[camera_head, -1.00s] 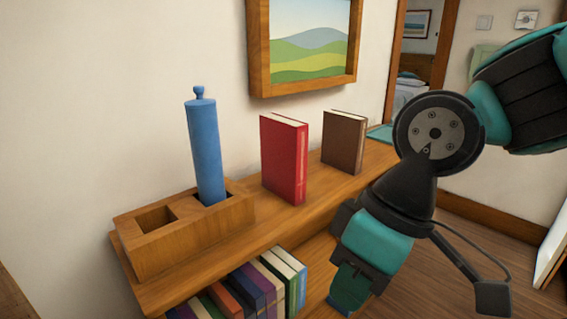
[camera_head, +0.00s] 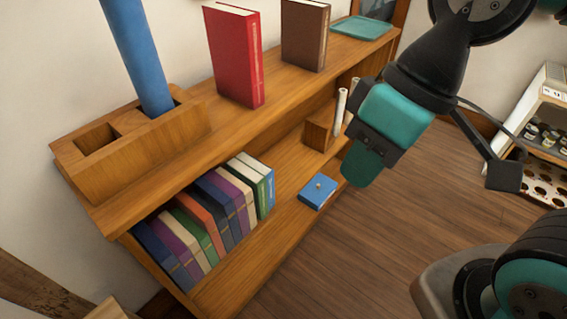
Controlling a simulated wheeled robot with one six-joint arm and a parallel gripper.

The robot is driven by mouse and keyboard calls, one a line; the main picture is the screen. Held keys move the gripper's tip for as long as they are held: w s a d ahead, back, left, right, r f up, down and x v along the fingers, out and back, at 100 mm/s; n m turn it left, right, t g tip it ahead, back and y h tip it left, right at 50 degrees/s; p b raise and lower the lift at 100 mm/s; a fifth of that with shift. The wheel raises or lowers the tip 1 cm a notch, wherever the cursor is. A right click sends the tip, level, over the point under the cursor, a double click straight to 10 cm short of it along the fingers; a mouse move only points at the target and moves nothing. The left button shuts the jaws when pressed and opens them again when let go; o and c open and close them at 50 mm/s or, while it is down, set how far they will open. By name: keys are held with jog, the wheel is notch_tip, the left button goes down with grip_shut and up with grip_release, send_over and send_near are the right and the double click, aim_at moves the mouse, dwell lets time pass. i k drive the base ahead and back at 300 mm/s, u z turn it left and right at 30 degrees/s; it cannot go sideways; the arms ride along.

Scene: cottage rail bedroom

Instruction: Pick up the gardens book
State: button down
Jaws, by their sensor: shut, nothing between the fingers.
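I cannot read a title on any book, so I cannot tell which is the gardens book. A red book (camera_head: 234,55) and a brown book (camera_head: 305,36) stand upright and apart on the top of the wooden shelf unit (camera_head: 190,150). Below, a row of several books leans on the lower shelf; it includes a green book (camera_head: 193,238), an orange book (camera_head: 204,223) and a white-and-green book (camera_head: 254,186), with a blue one at its right end. My gripper (camera_head: 358,180) is shut and empty, in front of the shelf unit, right of the row and touching no book that I can see.
A wooden holder (camera_head: 100,165) with a blue cylinder (camera_head: 140,55) stands at the top's left end. A teal tray (camera_head: 361,27) lies at its far end.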

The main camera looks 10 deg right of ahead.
aim_at(234, 33)
jog(key=k, duration=0.3)
jog(key=z, duration=0.8)
jog(key=i, duration=0.85)
jog(key=u, duration=0.4)
